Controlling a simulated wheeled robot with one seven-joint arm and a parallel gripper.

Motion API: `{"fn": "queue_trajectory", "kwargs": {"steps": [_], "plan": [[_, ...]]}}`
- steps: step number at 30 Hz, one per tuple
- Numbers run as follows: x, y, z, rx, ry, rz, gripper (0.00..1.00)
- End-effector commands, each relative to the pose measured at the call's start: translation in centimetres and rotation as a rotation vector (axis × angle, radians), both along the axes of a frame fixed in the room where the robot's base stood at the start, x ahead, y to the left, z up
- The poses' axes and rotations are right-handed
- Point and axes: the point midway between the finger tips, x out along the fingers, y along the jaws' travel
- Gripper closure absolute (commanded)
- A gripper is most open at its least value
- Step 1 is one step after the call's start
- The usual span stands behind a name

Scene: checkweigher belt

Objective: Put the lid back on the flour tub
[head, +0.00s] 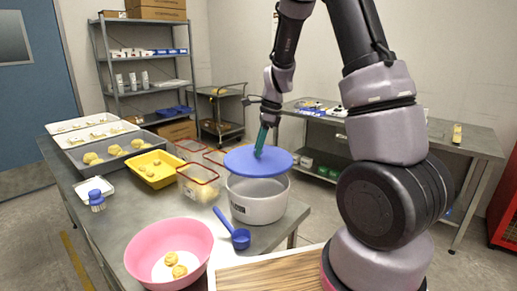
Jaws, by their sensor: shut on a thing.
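The flour tub (258,208) is a round white tub with a dark label, standing upright near the right end of the steel table. The round blue lid (245,162) is over the tub, slightly tilted and set towards its back left. Part of the tub's pale inside shows below the lid's front edge. My gripper (262,138) is above the lid and shut on it, by a green upright part at its middle. The fingertips are too small to make out clearly. Whether the lid touches the tub's back rim is hidden.
A pink bowl (150,240) with dough balls stands at the front left. Clear, red-rimmed containers (198,186) stand close left of the tub, beside a yellow tray (152,180). A wooden board (262,279) is in front.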

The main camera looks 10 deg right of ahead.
Motion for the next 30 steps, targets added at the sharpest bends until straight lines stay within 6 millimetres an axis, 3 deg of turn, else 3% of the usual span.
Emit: {"fn": "queue_trajectory", "kwargs": {"steps": [7, 30], "plan": [[-0.8, 0.2, -0.6, 0.000, 0.001, -0.119, 1.00], [-0.7, 0.2, -6.5, -0.001, 0.001, -0.117, 1.00]]}}
